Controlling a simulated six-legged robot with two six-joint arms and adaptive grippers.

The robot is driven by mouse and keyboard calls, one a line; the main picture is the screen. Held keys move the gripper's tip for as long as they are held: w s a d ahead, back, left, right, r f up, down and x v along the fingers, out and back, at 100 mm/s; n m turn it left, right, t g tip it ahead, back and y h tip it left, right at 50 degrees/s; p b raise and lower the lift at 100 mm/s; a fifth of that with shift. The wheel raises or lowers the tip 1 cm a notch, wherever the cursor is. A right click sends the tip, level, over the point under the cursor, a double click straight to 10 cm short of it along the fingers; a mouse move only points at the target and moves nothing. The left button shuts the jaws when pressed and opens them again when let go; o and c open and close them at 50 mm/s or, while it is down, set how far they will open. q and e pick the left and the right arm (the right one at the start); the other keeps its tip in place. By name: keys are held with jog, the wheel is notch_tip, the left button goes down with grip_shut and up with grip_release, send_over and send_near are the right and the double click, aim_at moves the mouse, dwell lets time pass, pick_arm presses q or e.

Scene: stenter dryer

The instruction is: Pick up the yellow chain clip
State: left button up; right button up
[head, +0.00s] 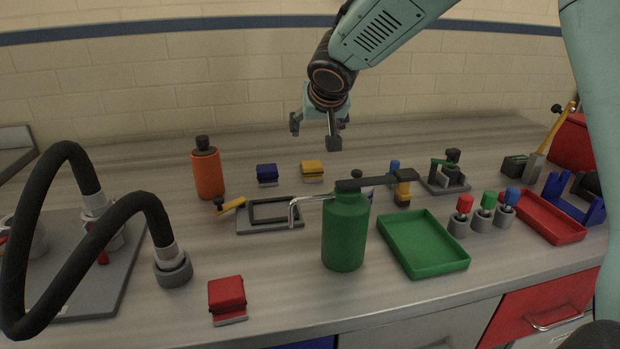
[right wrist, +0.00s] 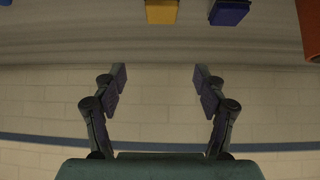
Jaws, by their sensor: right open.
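The yellow chain clip (head: 312,170) is a small block with a grey base, standing on the bench behind the green bottle. It also shows at the top edge of the right wrist view (right wrist: 162,11), partly cut off. My right gripper (head: 318,135) is open and empty above the bench, apart from the clip and higher than it. Its two fingers (right wrist: 160,75) are spread wide in the right wrist view, with nothing between them. My left gripper is not in view.
A blue clip (head: 267,174) stands just left of the yellow one. An orange bottle (head: 207,173) is further left. A green bottle (head: 344,232) with a spout, a dark frame (head: 270,226) and a green tray (head: 459,263) stand in front. A red clip (head: 227,294) is near the front edge.

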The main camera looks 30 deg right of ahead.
jog(key=b, duration=0.5)
send_near(312, 164)
jog(key=shift+w+d+f, duration=0.5)
jog(key=shift+w+f, duration=0.05)
jog(key=shift+f, duration=0.1)
jog(key=shift+w+a+f+b, duration=0.1)
jog(key=shift+a+f+b, duration=0.05)
jog(key=shift+f+b, duration=0.35)
jog(key=shift+w+f, duration=0.15)
jog(key=p+x, duration=0.1)
jog(key=x, duration=0.6)
jog(key=shift+w, duration=0.35)
jog(key=shift+s, duration=0.1)
jog(key=shift+c, duration=0.7)
jog(key=c, duration=1.3)
